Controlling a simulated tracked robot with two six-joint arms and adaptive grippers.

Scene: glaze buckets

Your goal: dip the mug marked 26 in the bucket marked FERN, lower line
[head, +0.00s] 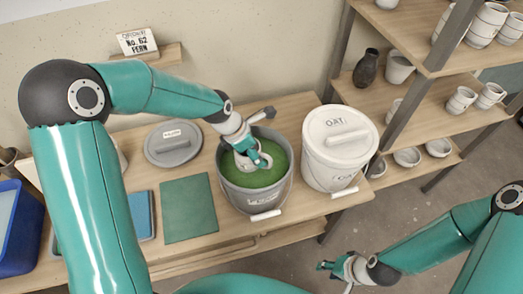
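A grey bucket (226,192) of green glaze (280,155) stands open on the table; its front label is too small to read. My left gripper (250,158) reaches down into the bucket's mouth, close to the glaze. A small pale rounded shape (262,161) shows at its fingers; it may be a mug, but no number is legible and the arm hides part of it. Whether those fingers are closed on it is unclear. My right gripper (328,267) is low at the front, past the table edge, apart from everything; its finger gap is unclear.
A lidded white OAT bucket (338,170) stands close on the right. A grey lid (173,156) and green mat (188,212) lie left. Shelves of pottery (437,95) stand at the right.

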